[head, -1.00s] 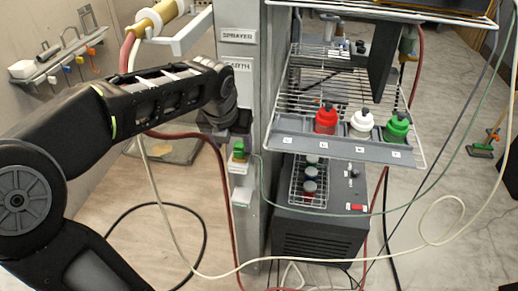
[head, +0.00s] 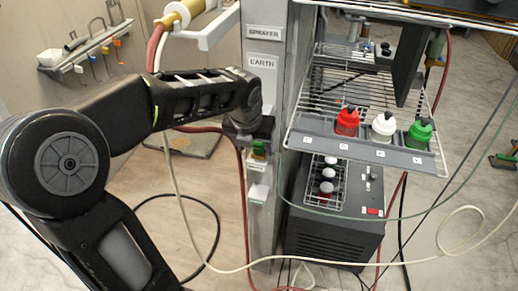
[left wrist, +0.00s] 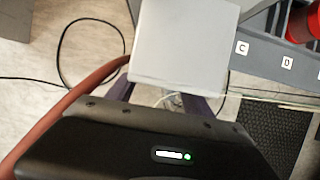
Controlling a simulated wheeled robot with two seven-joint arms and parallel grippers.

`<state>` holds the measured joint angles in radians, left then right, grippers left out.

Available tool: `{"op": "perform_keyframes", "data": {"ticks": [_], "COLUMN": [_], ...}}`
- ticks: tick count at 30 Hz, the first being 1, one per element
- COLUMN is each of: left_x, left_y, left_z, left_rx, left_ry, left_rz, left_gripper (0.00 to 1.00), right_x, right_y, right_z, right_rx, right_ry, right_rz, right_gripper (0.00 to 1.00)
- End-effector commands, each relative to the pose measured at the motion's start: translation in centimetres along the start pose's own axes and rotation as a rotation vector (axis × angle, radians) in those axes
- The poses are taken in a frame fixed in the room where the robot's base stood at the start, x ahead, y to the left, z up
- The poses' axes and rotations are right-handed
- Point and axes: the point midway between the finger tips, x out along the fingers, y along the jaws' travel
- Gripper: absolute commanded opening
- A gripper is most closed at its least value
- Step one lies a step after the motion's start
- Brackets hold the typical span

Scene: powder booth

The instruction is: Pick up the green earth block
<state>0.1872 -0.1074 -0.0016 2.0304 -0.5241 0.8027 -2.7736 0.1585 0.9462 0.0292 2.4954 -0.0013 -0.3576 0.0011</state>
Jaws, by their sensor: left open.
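The green earth block (head: 259,149) sits on a small white holder on the grey post, below the EARTH label (head: 262,63). My left gripper (head: 254,133) is open, pointing down just above the block at the post. Whether its fingers flank the block cannot be told. In the left wrist view, a pale plate (left wrist: 185,45) covers the space between the dark fingers (left wrist: 168,100), and the block is hidden there. My right gripper is not in view.
A wire shelf with a grey tray (head: 365,148) of red, white and green bottles stands right of the post. A dark cooler unit (head: 335,235) is below. A red hose (head: 243,190) and a green cable (head: 400,218) run near the post.

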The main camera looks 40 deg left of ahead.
Motion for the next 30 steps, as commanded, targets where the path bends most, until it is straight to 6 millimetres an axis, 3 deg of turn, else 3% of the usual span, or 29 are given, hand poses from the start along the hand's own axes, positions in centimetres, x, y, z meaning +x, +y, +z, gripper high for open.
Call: {"op": "perform_keyframes", "data": {"ticks": [6,9,27,30], "left_x": [3.3,4.0,4.1,4.1], "left_y": [-0.1,0.0,-0.1,-0.1], "left_z": [-0.1,-0.1,0.0,0.0], "left_rx": [-0.001,-0.001,-0.001,-0.001], "left_ry": [0.004,0.002,0.0,0.0], "left_rz": [0.0,0.001,0.0,0.0], "left_gripper": [0.6,0.6,0.6,0.53], "right_x": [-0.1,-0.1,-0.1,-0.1], "right_y": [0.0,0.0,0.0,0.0], "right_z": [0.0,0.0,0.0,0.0], "right_rx": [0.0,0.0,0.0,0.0], "right_ry": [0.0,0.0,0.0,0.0], "right_rz": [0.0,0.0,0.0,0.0], "right_gripper": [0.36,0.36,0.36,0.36]}}
